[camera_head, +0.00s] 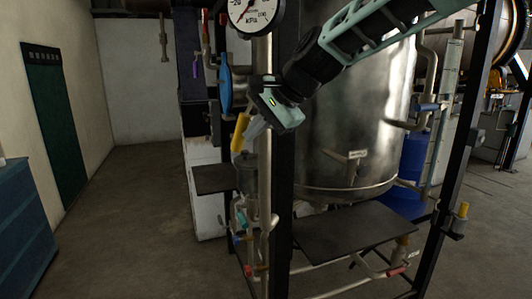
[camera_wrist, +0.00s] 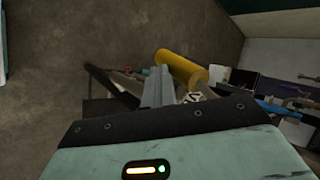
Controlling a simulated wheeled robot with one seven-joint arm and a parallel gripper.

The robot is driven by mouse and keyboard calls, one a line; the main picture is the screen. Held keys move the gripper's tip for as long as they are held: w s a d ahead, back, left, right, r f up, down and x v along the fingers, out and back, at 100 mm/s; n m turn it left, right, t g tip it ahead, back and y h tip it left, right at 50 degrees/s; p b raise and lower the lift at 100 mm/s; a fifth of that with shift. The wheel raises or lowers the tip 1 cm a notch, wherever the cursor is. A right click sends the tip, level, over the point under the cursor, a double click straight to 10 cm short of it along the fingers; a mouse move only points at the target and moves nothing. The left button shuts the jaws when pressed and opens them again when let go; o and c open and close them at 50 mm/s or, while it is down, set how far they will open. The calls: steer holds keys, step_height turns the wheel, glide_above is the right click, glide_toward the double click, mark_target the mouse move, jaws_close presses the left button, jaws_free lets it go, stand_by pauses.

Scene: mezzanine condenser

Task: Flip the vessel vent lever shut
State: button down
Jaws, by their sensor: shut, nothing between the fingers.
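A lever with a yellow cylindrical grip (camera_head: 240,132) stands by the dark frame post, left of the steel vessel (camera_head: 355,110). No readable label shows whether it is the vessel vent lever. In the wrist view the yellow grip (camera_wrist: 182,70) lies slantwise, just right of my fingers. My gripper (camera_head: 254,130) reaches in front of the post from the upper right, its fingers pointing down-left close beside the grip. In the wrist view my gripper (camera_wrist: 158,88) is shut and empty. I cannot tell whether it touches the grip. The lever's lower end and pivot are hidden.
A round pressure gauge (camera_head: 250,12) is above my gripper. A blue handle (camera_head: 226,90) stands left of the post. A dark shelf plate (camera_head: 345,232) lies below the vessel. Another yellow grip (camera_head: 462,210) is at the right post.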

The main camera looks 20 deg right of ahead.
mark_target(243, 128)
steer(key=shift+w+a+f+t+y+b, duration=0.3)
steer(key=shift+w+a+t+y+b, duration=0.3)
steer(key=shift+b, duration=2.7)
steer(key=shift+w+a+f+t+y+b, duration=0.3)
steer(key=shift+t+y+b, duration=0.5)
steer(key=shift+b, duration=2.45)
steer(key=t+y+b, duration=0.1)
steer(key=b, duration=0.4)
steer(key=w+a+t+y+b, duration=0.1)
steer(key=b, duration=0.3)
steer(key=w+a+r+t+y+b, duration=0.1)
steer(key=b, duration=0.4)
steer(key=shift+r+b, duration=0.1)
steer(key=shift+b, duration=0.25)
steer(key=shift+w+a+r+m+t+y+b, duration=0.25)
steer(key=shift+r+t+y+b, duration=0.5)
steer(key=shift+b, duration=1.85)
steer(key=shift+w+a+r+m+t+y+b, duration=0.1)
steer(key=shift+w+a+r+t+y+b, duration=0.6)
steer(key=shift+b, duration=1.9)
steer(key=shift+s+d+r+m+t+y+b, duration=0.2)
steer(key=shift+r+t+b, duration=0.6)
steer(key=shift+b, duration=1.8)
steer(key=shift+w+f+t, duration=0.1)
steer(key=shift+f+t, duration=0.1)
steer(key=shift+t, duration=0.05)
